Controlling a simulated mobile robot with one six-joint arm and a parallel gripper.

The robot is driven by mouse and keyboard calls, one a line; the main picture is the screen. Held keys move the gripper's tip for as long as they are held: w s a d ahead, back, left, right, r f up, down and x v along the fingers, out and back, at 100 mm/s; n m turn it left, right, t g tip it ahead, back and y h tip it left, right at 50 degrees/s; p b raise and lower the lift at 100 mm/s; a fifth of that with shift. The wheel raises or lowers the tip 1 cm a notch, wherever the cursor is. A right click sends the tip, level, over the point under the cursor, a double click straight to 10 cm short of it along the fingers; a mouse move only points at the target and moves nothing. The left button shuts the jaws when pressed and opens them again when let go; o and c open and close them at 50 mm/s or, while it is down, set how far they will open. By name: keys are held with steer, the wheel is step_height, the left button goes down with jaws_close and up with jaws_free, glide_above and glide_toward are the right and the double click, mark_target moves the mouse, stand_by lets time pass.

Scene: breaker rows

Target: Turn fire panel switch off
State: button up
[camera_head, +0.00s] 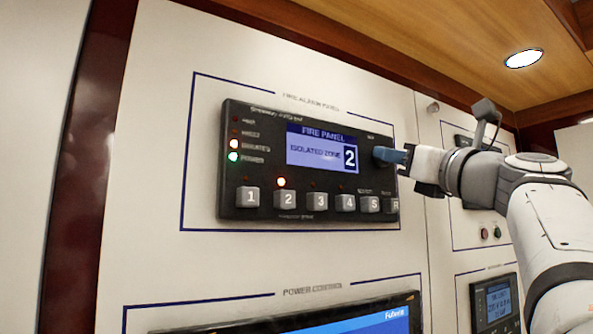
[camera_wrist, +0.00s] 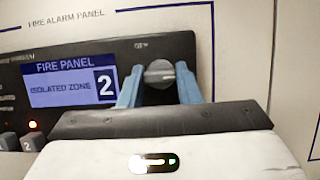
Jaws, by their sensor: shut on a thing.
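The fire panel (camera_head: 262,165) is a dark unit on the white wall, with a blue screen (camera_head: 322,150) reading "FIRE PANEL, ISOLATED ZONE 2". The panel also shows in the wrist view (camera_wrist: 90,55). Its rotary switch (camera_wrist: 159,73) is a round grey knob at the panel's upper right, with a light bar lying roughly level across it. My gripper (camera_wrist: 158,84) has its blue fingers on either side of the knob, shut on it. In the head view my gripper (camera_head: 390,156) covers most of the knob. The marking above the knob is too blurred to read.
Buttons 1 (camera_head: 248,196), 2 (camera_head: 284,198), 3, 4, S and R line the panel's lower edge. A light glows above button 2. A power screen (camera_head: 350,322) sits below, and other panels (camera_head: 493,300) are on the right.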

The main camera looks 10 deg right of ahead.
steer(key=shift+c, duration=1.4)
steer(key=shift+n, duration=0.5)
steer(key=n+g+y, duration=0.1)
steer(key=n+g, duration=0.1)
steer(key=n, duration=0.5)
steer(key=n+g+y, duration=0.2)
steer(key=n+g, duration=0.1)
steer(key=n, duration=0.4)
steer(key=n+g+y, duration=0.1)
steer(key=n+g, duration=0.1)
steer(key=n, duration=0.5)
steer(key=shift+w+d+r+g+y, duration=0.1)
steer(key=shift+d+r+g+y, duration=0.1)
steer(key=shift+r+g+y, duration=0.15)
steer(key=shift+f+n, duration=0.15)
steer(key=shift+n, duration=0.25)
